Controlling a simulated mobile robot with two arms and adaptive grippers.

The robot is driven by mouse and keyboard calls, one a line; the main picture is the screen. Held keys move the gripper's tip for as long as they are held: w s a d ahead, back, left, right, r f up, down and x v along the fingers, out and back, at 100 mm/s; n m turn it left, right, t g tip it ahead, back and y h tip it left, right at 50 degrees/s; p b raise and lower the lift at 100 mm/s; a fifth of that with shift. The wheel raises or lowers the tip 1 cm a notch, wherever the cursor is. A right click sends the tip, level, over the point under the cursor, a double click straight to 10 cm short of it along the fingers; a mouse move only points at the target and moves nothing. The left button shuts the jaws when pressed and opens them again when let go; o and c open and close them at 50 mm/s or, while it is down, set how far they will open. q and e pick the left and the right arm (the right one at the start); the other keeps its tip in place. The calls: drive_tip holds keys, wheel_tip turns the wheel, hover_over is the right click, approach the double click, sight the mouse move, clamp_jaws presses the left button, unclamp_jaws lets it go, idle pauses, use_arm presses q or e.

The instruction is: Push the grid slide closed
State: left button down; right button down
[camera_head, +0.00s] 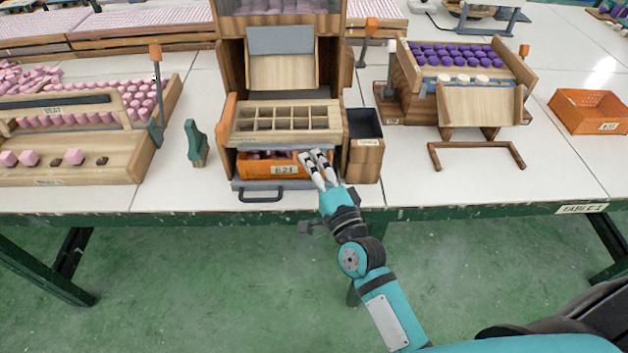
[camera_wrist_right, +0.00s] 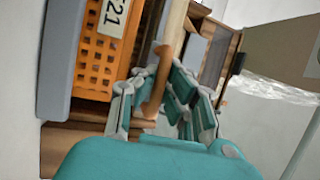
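The grid slide (camera_head: 238,124) is a light wooden tray with several small compartments, sticking out of the front of the wooden station (camera_head: 229,60). Its compartments look empty. My right gripper (camera_head: 316,156) is just below the slide's front right part, beside the orange crate. In the right wrist view its fingers (camera_wrist_right: 160,108) stand apart, with a curved wooden piece (camera_wrist_right: 157,85) showing between them. I cannot tell whether they touch it. My left gripper is not in view.
The orange crate (camera_head: 262,171) labelled E21 sits under the slide, above a grey base with a black handle (camera_head: 261,196). A dark-lined wooden bin (camera_head: 364,158) stands close on the right. A green stand (camera_head: 196,143) is at left.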

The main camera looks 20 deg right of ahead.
drive_tip(key=shift+w+d+f, duration=0.15)
drive_tip(key=shift+w+d, duration=0.05)
drive_tip(key=shift+w, duration=0.55)
drive_tip(key=c, duration=1.4)
unclamp_jaws()
drive_tip(key=shift+w, duration=0.1)
drive_tip(key=s, duration=0.4)
drive_tip(key=s+d+f, duration=0.1)
drive_tip(key=s, duration=0.7)
drive_tip(key=shift+d+f, duration=0.2)
drive_tip(key=shift+f, duration=0.2)
